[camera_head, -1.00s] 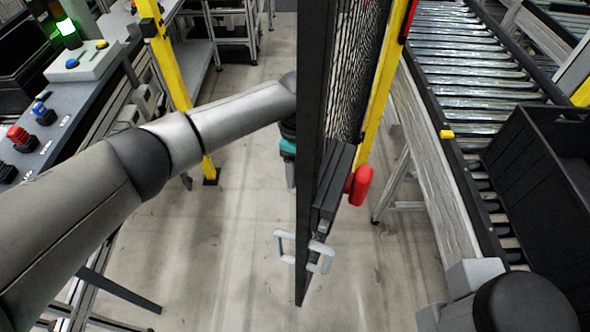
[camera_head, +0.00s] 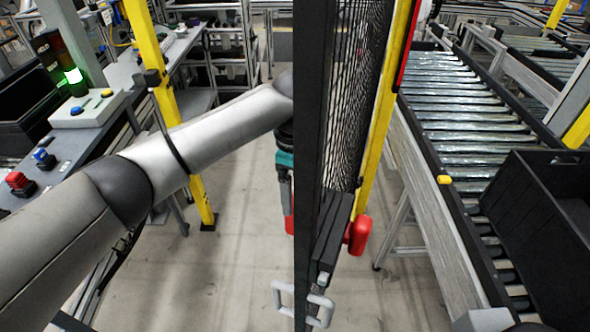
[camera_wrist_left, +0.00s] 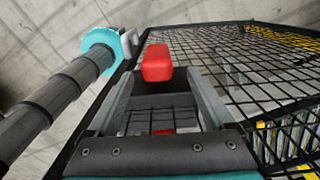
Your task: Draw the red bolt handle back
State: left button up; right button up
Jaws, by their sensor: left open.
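A red block-shaped handle (camera_wrist_left: 157,62) shows in the left wrist view, in front of a dark housing at the edge of a mesh gate. My left gripper (camera_wrist_left: 163,82) is open, with its two grey fingers either side of the line to this handle; I cannot tell if they touch it. In the head view, a strip of red (camera_head: 289,224) shows just left of the dark gate post (camera_head: 308,150), below my teal gripper body. The fingertips are hidden there. Another red knob (camera_head: 358,236) sticks out on the gate's right side, beside a black lock box (camera_head: 330,235). My right gripper is out of view.
Pale pull handles (camera_head: 318,308) sit low on the gate. A yellow post (camera_head: 165,80) and a control bench (camera_head: 70,150) stand left. A roller conveyor (camera_head: 465,120) with a black crate (camera_head: 535,215) stands right. Open floor lies left of the gate.

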pick_arm(q)
notch_tip(320, 180, up, 6)
jog(key=shift+f, duration=0.15)
jog(key=shift+s+a, duration=0.1)
dwell(0.5)
